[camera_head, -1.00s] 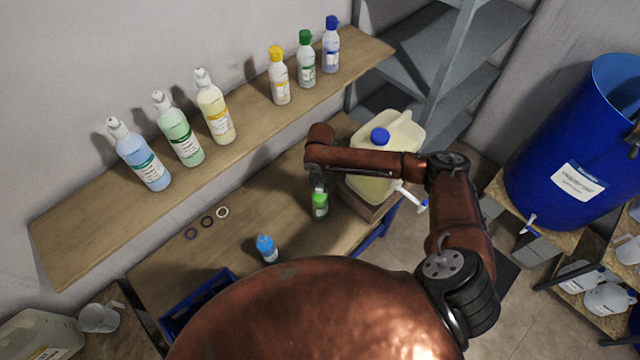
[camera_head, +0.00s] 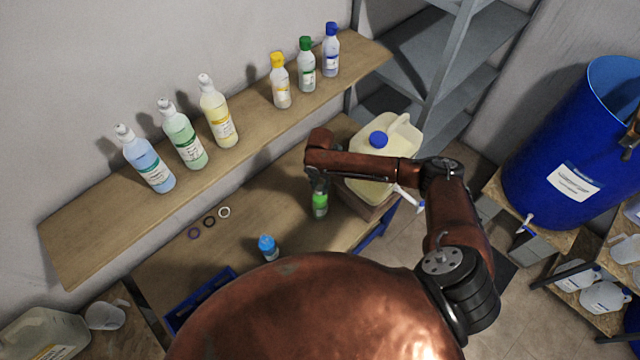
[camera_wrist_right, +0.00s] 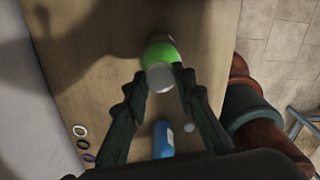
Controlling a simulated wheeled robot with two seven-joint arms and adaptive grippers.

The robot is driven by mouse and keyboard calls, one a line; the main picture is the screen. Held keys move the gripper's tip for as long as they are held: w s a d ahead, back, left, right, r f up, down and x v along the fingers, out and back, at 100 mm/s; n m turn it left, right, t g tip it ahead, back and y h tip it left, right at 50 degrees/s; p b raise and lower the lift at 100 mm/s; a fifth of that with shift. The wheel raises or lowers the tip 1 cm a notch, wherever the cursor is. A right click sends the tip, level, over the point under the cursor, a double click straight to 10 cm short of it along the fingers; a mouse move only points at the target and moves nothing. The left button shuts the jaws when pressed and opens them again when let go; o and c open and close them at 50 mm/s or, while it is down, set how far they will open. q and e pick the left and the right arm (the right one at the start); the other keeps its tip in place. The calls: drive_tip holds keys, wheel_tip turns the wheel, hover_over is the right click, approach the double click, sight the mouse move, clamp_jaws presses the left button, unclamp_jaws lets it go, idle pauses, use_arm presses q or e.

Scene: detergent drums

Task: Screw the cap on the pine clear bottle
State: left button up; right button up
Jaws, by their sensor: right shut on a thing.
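A small bottle with green on it (camera_head: 320,204) stands upright on the workbench, under my right gripper (camera_head: 318,182). In the right wrist view the green bottle (camera_wrist_right: 160,53) is seen from above, and a pale grey round cap (camera_wrist_right: 159,76) covers its top. My right gripper (camera_wrist_right: 161,80) has one finger on each side of this cap and is shut on it. The cap lines up with the bottle top; I cannot tell whether it is seated on the thread. The bottle's label is not readable. My left gripper is not in view.
A blue bottle (camera_head: 267,248) stands on the bench to the left; a small pale disc (camera_wrist_right: 189,127) lies beside it. Several rings (camera_head: 209,222) lie further left. A yellowish canister (camera_head: 378,165) stands close on the right. A shelf (camera_head: 250,130) with several bottles runs behind.

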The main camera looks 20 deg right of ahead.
drive_tip(key=shift+s+f+m, duration=0.1)
drive_tip(key=shift+m, duration=1.3)
drive_tip(key=shift+f+m, duration=0.1)
drive_tip(key=shift+m, duration=0.9)
drive_tip(key=m, duration=0.3)
drive_tip(key=shift+m, duration=0.4)
drive_tip(key=m, duration=0.5)
drive_tip(key=shift+m, duration=0.3)
